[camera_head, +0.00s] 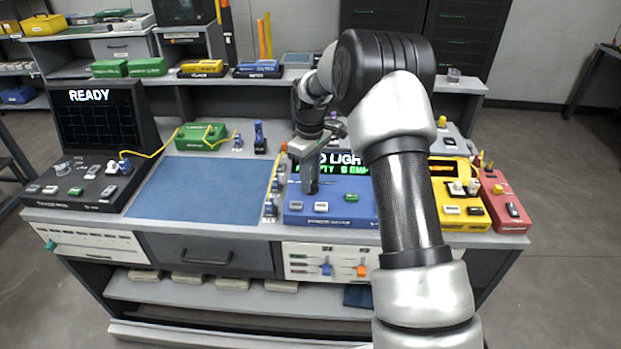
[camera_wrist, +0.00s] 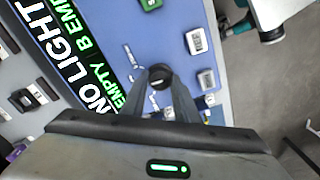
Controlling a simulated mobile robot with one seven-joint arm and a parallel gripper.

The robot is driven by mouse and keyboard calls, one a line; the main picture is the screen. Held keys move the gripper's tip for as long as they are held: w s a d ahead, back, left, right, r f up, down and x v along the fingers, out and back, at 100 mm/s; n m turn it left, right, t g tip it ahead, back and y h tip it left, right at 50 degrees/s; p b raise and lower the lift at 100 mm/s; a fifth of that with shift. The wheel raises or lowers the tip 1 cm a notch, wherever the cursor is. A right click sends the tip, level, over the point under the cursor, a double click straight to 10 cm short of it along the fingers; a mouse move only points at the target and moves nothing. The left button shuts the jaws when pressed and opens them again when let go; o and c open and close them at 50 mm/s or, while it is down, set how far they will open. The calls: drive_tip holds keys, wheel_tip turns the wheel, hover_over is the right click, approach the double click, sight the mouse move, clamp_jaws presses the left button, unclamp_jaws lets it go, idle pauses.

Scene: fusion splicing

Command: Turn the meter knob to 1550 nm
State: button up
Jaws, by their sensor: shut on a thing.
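The blue meter (camera_head: 335,213) stands on the bench right of the blue mat. Its display (camera_head: 345,166) reads "NO LIGHT" in white with green text below. The display also shows at the left in the wrist view (camera_wrist: 72,55). My gripper (camera_wrist: 160,88) points down at the meter's top panel, with its fingers closed around the dark round knob (camera_wrist: 159,74). Small white marks lie on the panel around the knob; they are too small to read. In the head view my gripper (camera_head: 311,186) hides the knob.
White buttons (camera_wrist: 195,40) and a green button (camera_head: 351,197) sit on the meter's panel. The blue mat (camera_head: 195,195) is clear. A dark "READY" machine (camera_head: 85,190) is at left.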

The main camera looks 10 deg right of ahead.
drive_tip(key=m+p, duration=0.1)
drive_tip(key=m, duration=0.3)
drive_tip(key=shift+r+m, duration=0.15)
drive_tip(key=shift+m, duration=0.15)
drive_tip(key=m+p, duration=0.1)
drive_tip(key=m, duration=0.3)
drive_tip(key=shift+m, duration=0.6)
drive_tip(key=o, duration=1.1)
drive_tip(key=shift+c, duration=0.2)
wheel_tip(320, 180, up, 17)
drive_tip(key=p, duration=0.1)
drive_tip(key=shift+r+p, duration=0.15)
drive_tip(key=shift+p, duration=0.25)
